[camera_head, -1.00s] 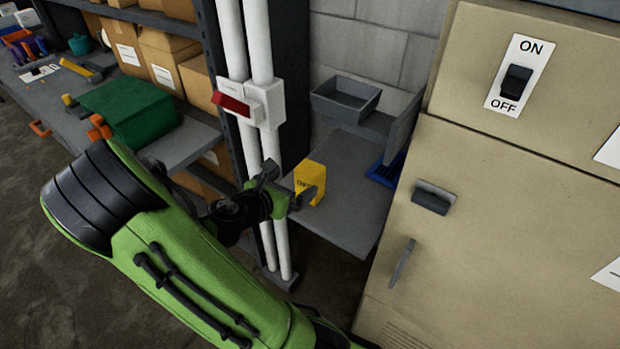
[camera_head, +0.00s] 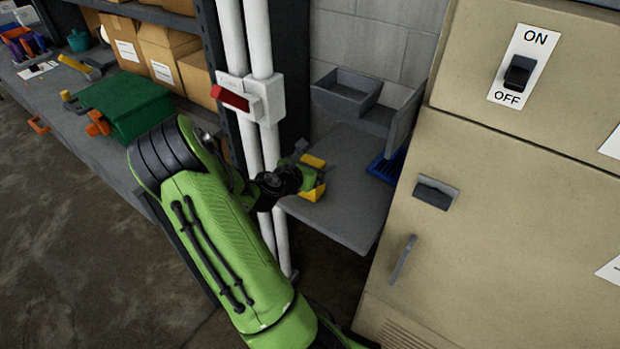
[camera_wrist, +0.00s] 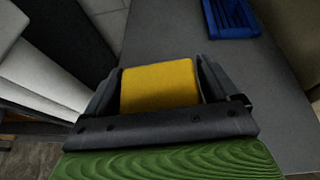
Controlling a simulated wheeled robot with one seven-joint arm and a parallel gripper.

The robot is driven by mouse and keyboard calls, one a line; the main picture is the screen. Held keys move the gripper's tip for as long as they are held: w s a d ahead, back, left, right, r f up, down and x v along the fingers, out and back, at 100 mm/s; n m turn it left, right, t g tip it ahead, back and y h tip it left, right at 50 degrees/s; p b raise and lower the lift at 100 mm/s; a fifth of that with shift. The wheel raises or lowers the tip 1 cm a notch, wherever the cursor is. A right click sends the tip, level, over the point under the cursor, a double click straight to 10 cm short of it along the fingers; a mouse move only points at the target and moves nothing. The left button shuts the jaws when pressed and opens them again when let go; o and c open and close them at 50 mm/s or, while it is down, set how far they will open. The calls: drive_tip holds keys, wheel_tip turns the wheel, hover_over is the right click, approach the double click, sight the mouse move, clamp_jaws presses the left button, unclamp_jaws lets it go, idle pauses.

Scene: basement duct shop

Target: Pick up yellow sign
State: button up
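The yellow sign (camera_head: 312,161) stands on the grey shelf and is partly hidden behind my gripper in the head view. In the wrist view the yellow sign (camera_wrist: 160,86) lies between my two dark fingers and fills most of the space between them. My gripper (camera_head: 313,173) is at the sign; its fingers, also seen in the wrist view (camera_wrist: 160,80), are spread on either side of it. I cannot tell whether the fingers touch its sides. The sign's lettering is hidden now.
White vertical pipes (camera_head: 267,150) with a red-handled switch box (camera_head: 231,97) stand close left of my gripper. The grey shelf (camera_head: 350,205) holds a grey bin (camera_head: 346,92) and a blue tray (camera_head: 386,168). A beige cabinet (camera_head: 500,220) bounds the right.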

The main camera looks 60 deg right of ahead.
drive_tip(key=c, duration=0.8)
